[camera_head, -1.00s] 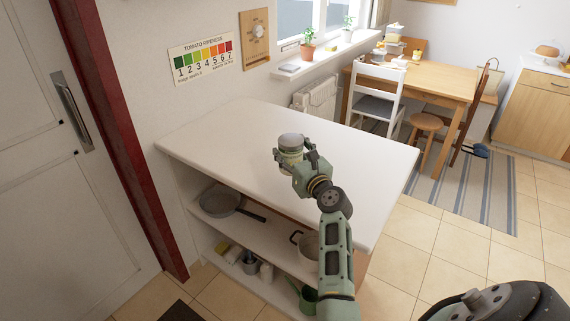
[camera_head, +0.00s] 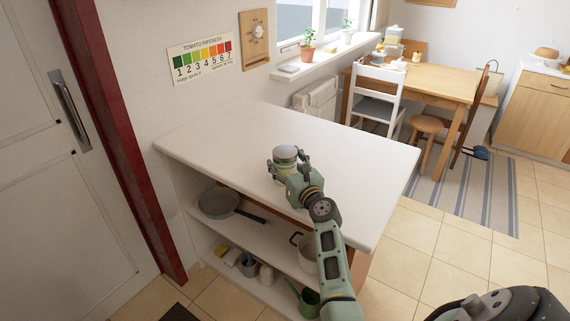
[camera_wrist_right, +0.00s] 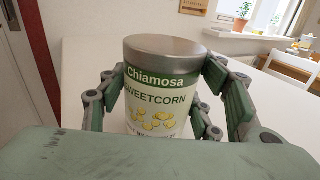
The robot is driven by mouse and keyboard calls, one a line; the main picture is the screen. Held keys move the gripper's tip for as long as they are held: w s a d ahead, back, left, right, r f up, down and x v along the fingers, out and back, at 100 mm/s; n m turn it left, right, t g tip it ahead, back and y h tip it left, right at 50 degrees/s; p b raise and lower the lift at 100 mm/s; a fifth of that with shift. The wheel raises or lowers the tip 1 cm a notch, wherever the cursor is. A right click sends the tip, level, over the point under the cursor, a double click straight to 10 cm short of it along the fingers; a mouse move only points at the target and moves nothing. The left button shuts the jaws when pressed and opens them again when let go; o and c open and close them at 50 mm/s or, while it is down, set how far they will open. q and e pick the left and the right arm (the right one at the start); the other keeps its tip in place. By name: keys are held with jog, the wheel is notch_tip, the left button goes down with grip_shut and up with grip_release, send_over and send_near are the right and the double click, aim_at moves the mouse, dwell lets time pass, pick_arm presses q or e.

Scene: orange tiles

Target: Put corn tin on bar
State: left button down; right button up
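The corn tin (camera_head: 286,154) is a short can with a grey metal lid. In the right wrist view the tin (camera_wrist_right: 160,98) stands upright, with a green and white label reading Chiamosa Sweetcorn. My right gripper (camera_head: 289,168) has its fingers on both sides of the tin, and the right wrist view shows the fingers (camera_wrist_right: 164,95) close against its sides. The white bar (camera_head: 215,140) lies below the tin. The tin's base is hidden, so I cannot tell whether it touches the bar top. My left gripper is not in view.
The bar top is otherwise clear. Shelves beneath hold a frying pan (camera_head: 218,203), a pot (camera_head: 307,250) and a green watering can (camera_head: 308,301). A dining table (camera_head: 436,82) and white chair (camera_head: 378,97) stand behind, with a striped rug (camera_head: 465,195) at right.

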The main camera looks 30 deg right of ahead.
jog(key=shift+o, duration=1.4)
jog(key=shift+r, duration=0.15)
jog(key=shift+s+a, duration=0.1)
jog(key=shift+s, duration=0.3)
jog(key=s, duration=0.3)
jog(key=s+a, duration=0.1)
jog(key=s, duration=0.7)
jog(key=shift+a, duration=0.35)
